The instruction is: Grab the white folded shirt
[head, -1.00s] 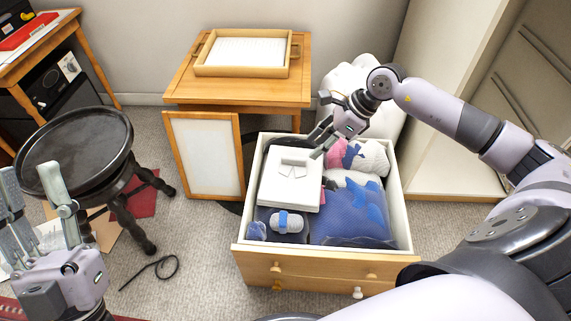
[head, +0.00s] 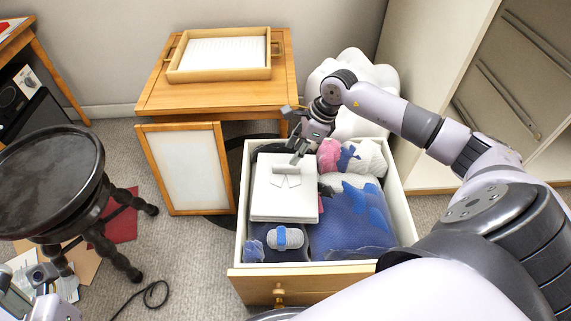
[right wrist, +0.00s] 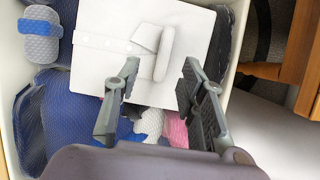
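The white folded shirt (head: 285,200) lies flat as a square, collar up, on other clothes in the open drawer. In the right wrist view the shirt (right wrist: 105,45) fills the upper middle, with its raised collar ahead of the fingers. My right gripper (head: 298,150) is over the shirt's far edge, near the collar. In the right wrist view this gripper (right wrist: 158,92) is open and empty, its fingers apart over that edge. Whether they touch the shirt is unclear. My left gripper (head: 22,296) is partly cut off at the lower left.
The drawer (head: 402,205) also holds blue clothing (head: 350,225), a pink item (head: 328,155) and a blue-and-white bundle (head: 284,238). A wooden table (head: 215,98) with a tray (head: 222,75) stands behind. A dark round stool (head: 50,165) is at left; a pale cabinet (head: 450,60) is at right.

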